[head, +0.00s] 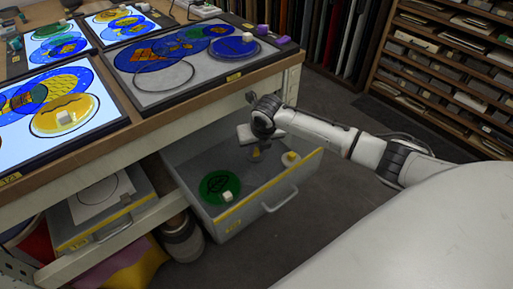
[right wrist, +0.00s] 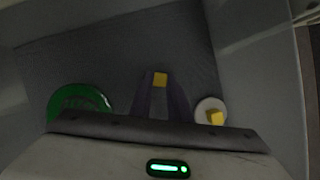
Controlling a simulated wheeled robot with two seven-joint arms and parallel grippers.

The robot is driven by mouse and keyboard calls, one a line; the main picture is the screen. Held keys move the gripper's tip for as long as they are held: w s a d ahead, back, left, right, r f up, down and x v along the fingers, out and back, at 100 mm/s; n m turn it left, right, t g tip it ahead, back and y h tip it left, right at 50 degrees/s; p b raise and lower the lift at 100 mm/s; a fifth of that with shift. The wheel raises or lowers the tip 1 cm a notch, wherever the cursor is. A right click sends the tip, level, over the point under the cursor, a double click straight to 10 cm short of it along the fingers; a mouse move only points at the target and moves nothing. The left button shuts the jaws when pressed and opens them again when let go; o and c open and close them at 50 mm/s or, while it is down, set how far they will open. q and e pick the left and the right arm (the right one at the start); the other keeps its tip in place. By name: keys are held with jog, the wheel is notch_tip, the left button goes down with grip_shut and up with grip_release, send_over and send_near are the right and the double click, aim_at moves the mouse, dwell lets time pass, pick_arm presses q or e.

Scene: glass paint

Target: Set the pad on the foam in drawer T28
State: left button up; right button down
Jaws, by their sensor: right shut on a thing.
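The open grey drawer (head: 262,207) has a yellow front edge, and its yellow label is too small to read. Dark grey foam (head: 203,160) lines its floor. My right gripper (head: 256,156) is inside the drawer's outline, pointing down, shut on a small yellow block (right wrist: 160,79) at its fingertips. I cannot tell whether this block is the pad's grip, nor whether it touches the foam. A green disc (head: 211,190) with a white cube lies left of the gripper. A round white piece (head: 291,158) with a yellow knob lies to the right. My left gripper is out of view.
The workbench (head: 150,127) above the drawer carries lit panels with coloured glass discs. A lower drawer (head: 100,222) at the left holds a white sheet. A metal canister (head: 183,240) stands on the floor near the open drawer. Shelving (head: 440,70) fills the back right.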

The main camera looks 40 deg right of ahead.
jog(key=c, duration=1.7)
grip_release()
jog(key=shift+o, duration=0.2)
jog(key=p+v, duration=0.3)
jog(key=v, duration=0.9)
jog(key=shift+r, duration=0.1)
